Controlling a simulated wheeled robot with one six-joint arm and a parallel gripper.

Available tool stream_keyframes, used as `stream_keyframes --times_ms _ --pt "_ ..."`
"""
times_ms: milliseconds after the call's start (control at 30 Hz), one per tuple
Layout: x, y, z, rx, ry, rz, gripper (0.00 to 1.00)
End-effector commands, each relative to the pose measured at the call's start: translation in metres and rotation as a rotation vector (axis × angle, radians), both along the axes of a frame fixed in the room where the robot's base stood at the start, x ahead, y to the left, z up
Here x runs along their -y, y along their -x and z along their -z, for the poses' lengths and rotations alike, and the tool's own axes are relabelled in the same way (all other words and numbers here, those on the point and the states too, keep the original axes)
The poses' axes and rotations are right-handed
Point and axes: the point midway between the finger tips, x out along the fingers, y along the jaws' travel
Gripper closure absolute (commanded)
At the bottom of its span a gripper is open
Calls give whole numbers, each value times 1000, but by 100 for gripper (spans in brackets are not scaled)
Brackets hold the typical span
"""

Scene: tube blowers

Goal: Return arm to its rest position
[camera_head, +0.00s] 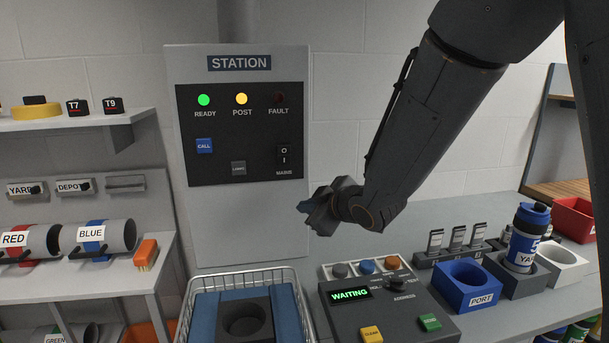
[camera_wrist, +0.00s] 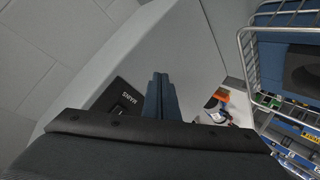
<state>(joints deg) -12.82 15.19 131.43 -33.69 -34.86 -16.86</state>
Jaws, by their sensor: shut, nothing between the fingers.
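My gripper (camera_head: 316,209) hangs in the air in front of the lower right of the STATION panel (camera_head: 238,246), above the wire basket and the control console. In the wrist view my gripper (camera_wrist: 161,80) shows its two blue fingers pressed together, with nothing between them. My arm comes down from the upper right of the head view. The panel has a green READY lamp (camera_head: 204,100) and a yellow POST lamp (camera_head: 241,99) lit, and the FAULT lamp (camera_head: 279,99) is dark. The MAINS switch (camera_head: 284,155) is just above and left of my gripper; it also shows in the wrist view (camera_wrist: 127,100).
The console (camera_head: 385,318) reads WAITING. A wire basket (camera_head: 187,300) with a blue-sided carrier stands left of it. A labelled canister (camera_head: 525,240) sits in a grey holder (camera_head: 515,281), beside a blue PORT holder (camera_head: 465,285). Shelves with RED and BLUE tubes (camera_head: 92,236) stand left.

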Motion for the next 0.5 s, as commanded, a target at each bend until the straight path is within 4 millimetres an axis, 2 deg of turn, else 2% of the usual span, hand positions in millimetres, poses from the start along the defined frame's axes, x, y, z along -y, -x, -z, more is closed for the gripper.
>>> stream_keyframes --times_ms 33,100,167,200,267,300,400,500 --pt "32 6 15 -85 10 102 100" --pt "73 21 37 -210 18 243 100" --pt "105 40 54 -321 19 361 100" --pt "125 55 66 -396 18 438 100" --pt "153 83 82 -511 10 552 100" --pt "168 103 92 -588 4 626 100" --pt "196 157 111 -772 -21 794 100" --pt "211 204 122 -928 -46 924 100"
